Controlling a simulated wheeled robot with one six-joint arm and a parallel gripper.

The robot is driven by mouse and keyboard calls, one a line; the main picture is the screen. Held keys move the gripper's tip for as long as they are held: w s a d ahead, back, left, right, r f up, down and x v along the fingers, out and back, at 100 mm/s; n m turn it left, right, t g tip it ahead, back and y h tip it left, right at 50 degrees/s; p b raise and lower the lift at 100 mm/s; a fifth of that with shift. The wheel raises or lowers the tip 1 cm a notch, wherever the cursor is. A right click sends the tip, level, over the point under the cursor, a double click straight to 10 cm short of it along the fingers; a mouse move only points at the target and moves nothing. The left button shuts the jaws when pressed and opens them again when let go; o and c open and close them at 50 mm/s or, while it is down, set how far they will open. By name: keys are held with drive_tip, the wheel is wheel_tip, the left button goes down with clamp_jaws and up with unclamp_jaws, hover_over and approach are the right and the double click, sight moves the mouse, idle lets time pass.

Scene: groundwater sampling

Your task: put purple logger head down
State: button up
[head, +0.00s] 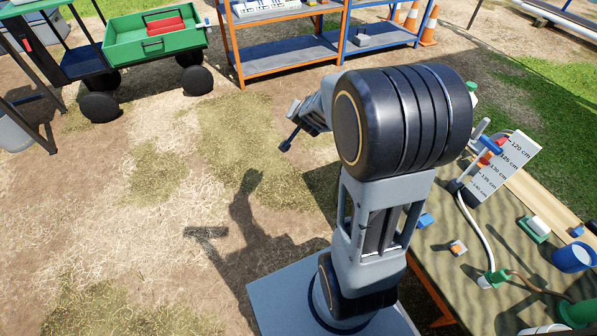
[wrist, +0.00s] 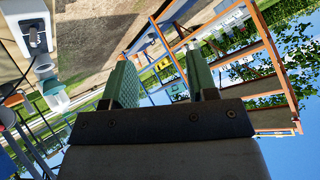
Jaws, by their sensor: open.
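No purple logger head can be made out in either view. In the wrist view my gripper (wrist: 157,56) has its two green-padded fingers apart, with nothing between them. In the head view the end of my arm points away to the left, beyond my large dark joint, and is partly hidden by it. It is off the left side of the work table (head: 440,262), over open ground.
The table holds a depth scale board (head: 507,163), a blue cup (head: 573,258), a white hose and small blocks. A green cart (head: 155,40) stands far left. An orange-framed shelf (head: 285,58) and a blue-framed shelf (head: 385,40) stand behind. Bare ground lies left.

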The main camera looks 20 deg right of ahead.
drive_tip(key=s+a+r+n+g+y, duration=0.2)
drive_tip(key=s+a+r+n+y, duration=0.15)
drive_tip(key=s+a+n, duration=0.5)
drive_tip(key=s+a+n+g, duration=0.1)
drive_tip(key=s+a+g, duration=0.2)
drive_tip(key=s, duration=0.9)
drive_tip(key=shift+f+g, duration=0.35)
drive_tip(key=shift+g, duration=0.65)
drive_tip(key=shift+r, duration=0.15)
